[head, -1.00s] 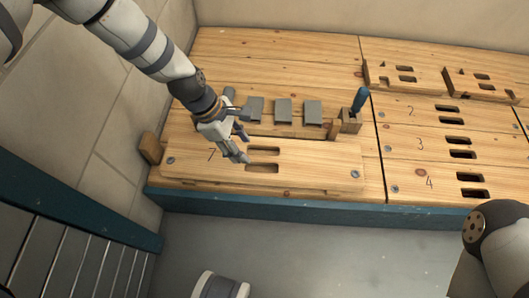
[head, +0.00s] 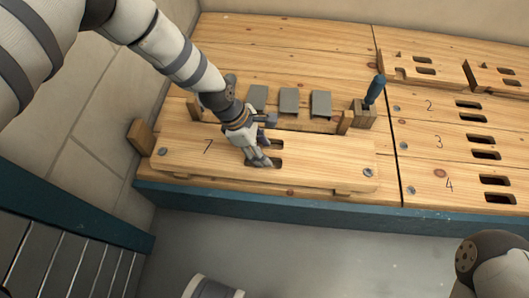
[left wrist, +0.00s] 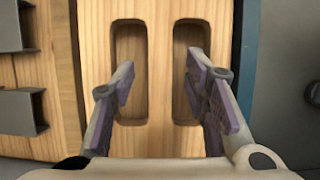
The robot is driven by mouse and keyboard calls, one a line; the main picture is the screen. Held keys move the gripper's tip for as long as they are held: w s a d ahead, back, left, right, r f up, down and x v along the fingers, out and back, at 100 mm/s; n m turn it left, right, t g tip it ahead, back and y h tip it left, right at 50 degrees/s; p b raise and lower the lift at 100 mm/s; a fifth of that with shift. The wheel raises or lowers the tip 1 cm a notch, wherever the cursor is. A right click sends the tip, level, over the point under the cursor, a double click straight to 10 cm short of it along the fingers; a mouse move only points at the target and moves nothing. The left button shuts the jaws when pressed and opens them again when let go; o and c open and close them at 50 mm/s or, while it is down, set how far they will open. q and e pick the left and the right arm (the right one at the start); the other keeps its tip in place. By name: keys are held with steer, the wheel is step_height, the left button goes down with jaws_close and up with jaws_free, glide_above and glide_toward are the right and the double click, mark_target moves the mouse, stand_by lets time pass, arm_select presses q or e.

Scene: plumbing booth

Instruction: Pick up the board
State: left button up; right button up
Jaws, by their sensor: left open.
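The board (head: 318,165) is a flat pale wooden plank marked 7, with a screw near each end and two long slots side by side. It lies flat along the front edge of the bench. My left gripper (head: 262,160) is over the slots from above. In the left wrist view my left gripper (left wrist: 158,78) is open, one finger at each slot, with the board's bar of wood (left wrist: 159,35) between them. How deep the fingertips reach is hard to tell. The fingers partly cover the slots. My right gripper is out of view.
Behind the board are several grey plates (head: 289,101) in a row and a blue-handled tool (head: 374,90) in a wooden block. A small wooden block (head: 140,136) stands at the left end. More slotted boards (head: 455,140) lie to the right.

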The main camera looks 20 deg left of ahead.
arm_select(q)
steer(key=shift+f, duration=0.25)
stand_by(0.3)
jaws_close()
